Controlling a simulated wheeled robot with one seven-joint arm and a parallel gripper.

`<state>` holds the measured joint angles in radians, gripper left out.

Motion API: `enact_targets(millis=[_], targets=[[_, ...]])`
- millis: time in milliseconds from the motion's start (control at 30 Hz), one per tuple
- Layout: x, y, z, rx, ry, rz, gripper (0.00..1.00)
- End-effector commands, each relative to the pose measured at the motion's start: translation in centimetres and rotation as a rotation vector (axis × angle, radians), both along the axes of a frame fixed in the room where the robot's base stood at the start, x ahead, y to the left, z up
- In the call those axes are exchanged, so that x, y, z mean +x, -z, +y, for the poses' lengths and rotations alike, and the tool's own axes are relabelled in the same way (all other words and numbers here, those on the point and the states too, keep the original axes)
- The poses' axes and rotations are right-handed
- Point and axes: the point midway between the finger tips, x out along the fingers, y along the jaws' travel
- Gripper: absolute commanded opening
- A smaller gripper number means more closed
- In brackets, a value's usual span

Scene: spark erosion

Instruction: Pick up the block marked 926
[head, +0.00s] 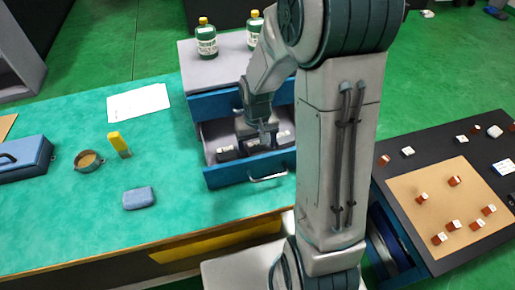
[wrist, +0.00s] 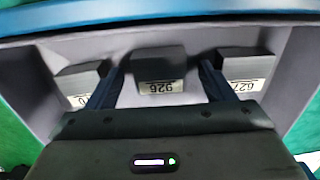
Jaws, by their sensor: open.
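The block marked 926 (wrist: 159,72) is a dark grey block with a white number label, lying in an open drawer. In the wrist view it sits between the two fingers of my gripper (wrist: 160,80), which are spread with a gap on each side of it. In the head view my gripper (head: 262,135) reaches down into the open blue-fronted drawer (head: 250,171). The arm hides part of the drawer there. A block marked 627 (wrist: 244,75) lies to the right in the wrist view, and another block (wrist: 82,82), its label partly hidden, lies to the left.
The drawer walls stand close around the blocks. Two green bottles (head: 207,40) stand on the cabinet top. A blue box (head: 139,198), a cup (head: 88,161) and a yellow-topped item (head: 119,144) are on the green bench. A board (head: 456,208) with small blocks is at right.

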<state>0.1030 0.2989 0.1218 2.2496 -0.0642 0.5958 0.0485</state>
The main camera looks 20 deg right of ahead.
Motion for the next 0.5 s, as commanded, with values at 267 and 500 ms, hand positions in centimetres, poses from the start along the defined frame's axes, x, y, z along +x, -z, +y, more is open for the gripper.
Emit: enact_targets(millis=[267,500], targets=[[0.01,-0.04,0.0,0.0,0.0,0.0,0.2],[0.06,-0.15,0.0,0.0,0.0,-0.001,0.1]])
